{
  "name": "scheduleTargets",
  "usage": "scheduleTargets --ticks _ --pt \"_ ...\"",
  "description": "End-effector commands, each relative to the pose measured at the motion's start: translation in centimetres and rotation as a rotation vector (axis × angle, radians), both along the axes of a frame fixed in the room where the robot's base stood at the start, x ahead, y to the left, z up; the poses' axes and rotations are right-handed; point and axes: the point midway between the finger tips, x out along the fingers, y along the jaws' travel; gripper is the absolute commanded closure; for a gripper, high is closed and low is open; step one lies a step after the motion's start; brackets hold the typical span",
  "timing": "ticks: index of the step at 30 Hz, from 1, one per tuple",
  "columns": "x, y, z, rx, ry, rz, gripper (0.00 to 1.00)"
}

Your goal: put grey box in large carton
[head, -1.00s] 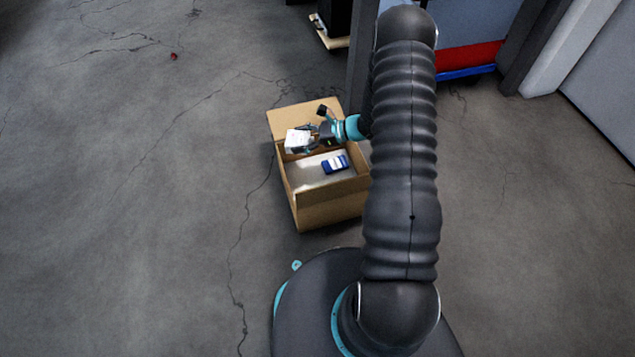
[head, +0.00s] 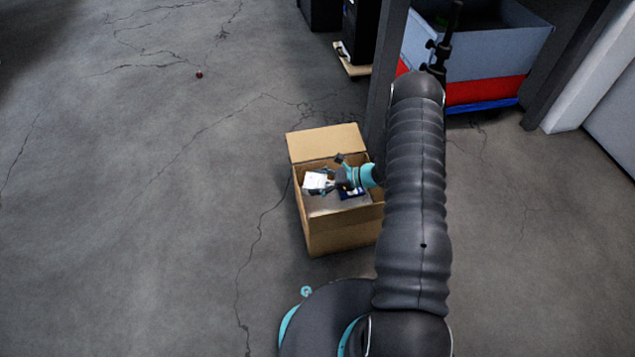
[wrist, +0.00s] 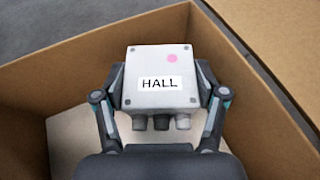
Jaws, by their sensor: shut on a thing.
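In the head view the grey box (head: 315,181) shows as a pale block at the end of my gripper (head: 324,183). The large carton (head: 340,236) is open on the floor, its far flap folded outward. The grey box is within the carton's opening, with carton walls around it in the wrist view. Whether it touches the carton floor I cannot tell.
A dark post (head: 388,75) stands behind the carton. A grey bin with a red band (head: 487,90) is at the back right.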

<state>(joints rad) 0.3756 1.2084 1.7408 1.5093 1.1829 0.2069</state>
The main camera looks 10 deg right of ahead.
Motion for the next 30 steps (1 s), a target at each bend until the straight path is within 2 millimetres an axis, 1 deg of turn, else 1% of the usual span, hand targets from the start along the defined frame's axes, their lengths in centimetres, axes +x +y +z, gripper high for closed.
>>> scheduleTargets --ticks 15,18,19,20,21,22,30 --pt "0.0 0.0 -1.3 0.0 0.001 0.0 0.68" --pt "0.0 0.0 -1.2 0.0 0.001 0.0 0.68" --pt "0.0 0.0 -1.2 0.0 0.001 0.0 0.24" --pt "0.0 0.0 -1.2 0.0 0.001 0.0 0.16" --pt "0.0 0.0 -1.2 0.0 0.001 0.0 0.06" --pt "0.0 0.0 -1.2 0.0 0.001 0.0 0.04" --pt "0.0 0.0 -1.2 0.0 0.001 0.0 0.04"
